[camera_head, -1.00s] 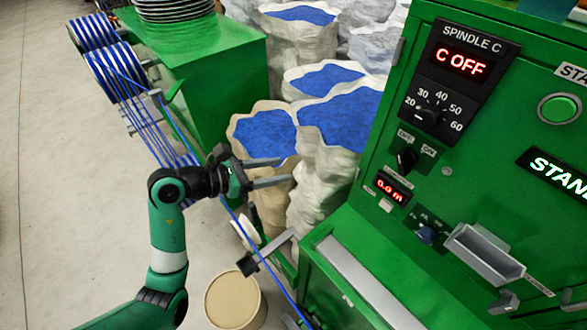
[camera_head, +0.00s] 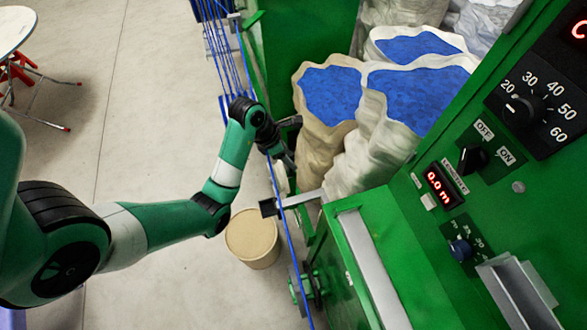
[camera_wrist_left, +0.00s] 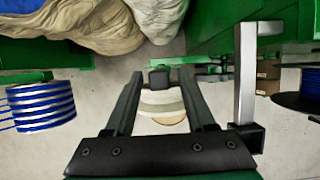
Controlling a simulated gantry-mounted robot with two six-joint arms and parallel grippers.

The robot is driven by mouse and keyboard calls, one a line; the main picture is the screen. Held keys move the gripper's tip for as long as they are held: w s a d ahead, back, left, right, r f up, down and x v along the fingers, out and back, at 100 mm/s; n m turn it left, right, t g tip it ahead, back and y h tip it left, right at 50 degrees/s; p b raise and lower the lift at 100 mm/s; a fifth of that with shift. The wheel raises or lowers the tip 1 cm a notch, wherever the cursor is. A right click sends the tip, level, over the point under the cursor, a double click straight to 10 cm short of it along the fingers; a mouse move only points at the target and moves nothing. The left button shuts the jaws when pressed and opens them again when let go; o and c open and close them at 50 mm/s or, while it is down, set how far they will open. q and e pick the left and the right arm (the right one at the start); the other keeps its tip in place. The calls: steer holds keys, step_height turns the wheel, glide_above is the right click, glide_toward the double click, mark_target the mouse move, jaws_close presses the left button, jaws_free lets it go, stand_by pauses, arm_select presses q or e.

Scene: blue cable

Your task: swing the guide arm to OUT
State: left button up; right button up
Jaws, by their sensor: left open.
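The guide arm (camera_head: 295,200) is a grey bar with a black block at its free end, sticking out left from the green machine. No OUT mark is legible. The blue cable (camera_head: 283,220) runs down past the block; I cannot tell whether it touches. My left gripper (camera_head: 287,146) is just above the guide arm in the head view, partly hidden by its own wrist. In the left wrist view the gripper (camera_wrist_left: 160,82) is open, its fingers apart. A grey bar with a black end block, which looks like the guide arm (camera_wrist_left: 245,75), stands right of the fingers, outside the jaws.
A tan drum (camera_head: 252,245) stands on the floor below the guide arm. Sacks of blue pellets (camera_head: 330,95) crowd behind the gripper. The green control panel (camera_head: 460,130) fills the right. The floor to the left is mostly clear, with a round table (camera_head: 14,30) at top left.

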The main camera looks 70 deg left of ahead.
arm_select(q)
steer(key=b+x, duration=0.2)
steer(key=x, duration=0.1)
steer(key=shift+w+f, duration=0.2)
steer(key=shift+f, duration=0.1)
arm_select(e)
step_height(320, 180, down, 4)
steer(key=shift+r, duration=0.2)
arm_select(q)
steer(key=shift+r, duration=0.1)
steer(key=shift+c, duration=0.2)
jaws_close()
stand_by(0.5)
